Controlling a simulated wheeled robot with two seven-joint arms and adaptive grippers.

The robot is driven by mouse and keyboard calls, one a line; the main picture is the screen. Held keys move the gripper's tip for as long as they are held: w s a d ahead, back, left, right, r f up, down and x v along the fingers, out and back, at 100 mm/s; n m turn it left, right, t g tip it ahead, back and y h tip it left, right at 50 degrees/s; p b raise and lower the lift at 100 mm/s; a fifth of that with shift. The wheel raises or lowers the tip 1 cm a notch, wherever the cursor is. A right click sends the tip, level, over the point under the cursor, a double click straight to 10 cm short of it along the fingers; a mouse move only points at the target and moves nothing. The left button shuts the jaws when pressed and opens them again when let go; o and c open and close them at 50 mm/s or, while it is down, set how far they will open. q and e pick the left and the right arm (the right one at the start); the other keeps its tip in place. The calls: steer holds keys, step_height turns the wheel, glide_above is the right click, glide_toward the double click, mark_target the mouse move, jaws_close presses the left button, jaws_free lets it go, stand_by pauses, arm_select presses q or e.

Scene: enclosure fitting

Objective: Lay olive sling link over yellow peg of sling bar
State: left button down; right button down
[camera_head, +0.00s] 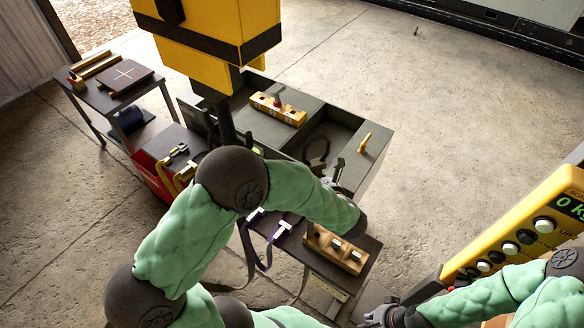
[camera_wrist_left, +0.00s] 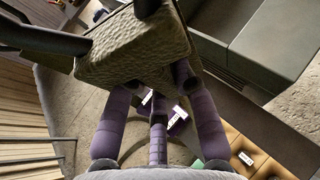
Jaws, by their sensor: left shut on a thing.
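My left gripper (camera_wrist_left: 158,105) is shut on a dark olive-brown, rough-textured piece (camera_wrist_left: 130,50), which fills the upper part of the left wrist view; I take it for the olive sling link. In the head view my left forearm hides most of that gripper. A dark looped shape (camera_head: 317,151) shows just beyond the forearm, over the tray; I cannot tell whether it is the held piece. A yellow peg (camera_head: 364,143) stands at the right side of the dark tray. My right gripper (camera_head: 380,315) is low at the bottom edge, its jaws too small to read.
The dark compartmented tray (camera_head: 345,120) holds a yellow block (camera_head: 278,108) with a red-based knob. A tan block (camera_head: 337,249) with white-marked sockets and purple straps (camera_head: 283,228) lie nearer. A yellow column (camera_head: 215,30) hangs at upper left; a yellow control panel (camera_head: 515,225) is at right.

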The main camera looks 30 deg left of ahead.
arm_select(q)
steer(key=s+a+r+n+g+y+p, duration=0.2)
steer(key=s+r+n+g+y+p, duration=0.1)
steer(key=s+r+n+g+p, duration=0.6)
steer(key=d+r+m+t+p, duration=0.1)
steer(key=d+r+m+p, duration=0.1)
steer(key=d, duration=0.7)
steer(key=shift+s+d+t+p, duration=0.3)
steer(key=shift+d+p, duration=0.05)
steer(key=shift+p, duration=0.5)
stand_by(0.8)
steer(key=shift+r, duration=0.1)
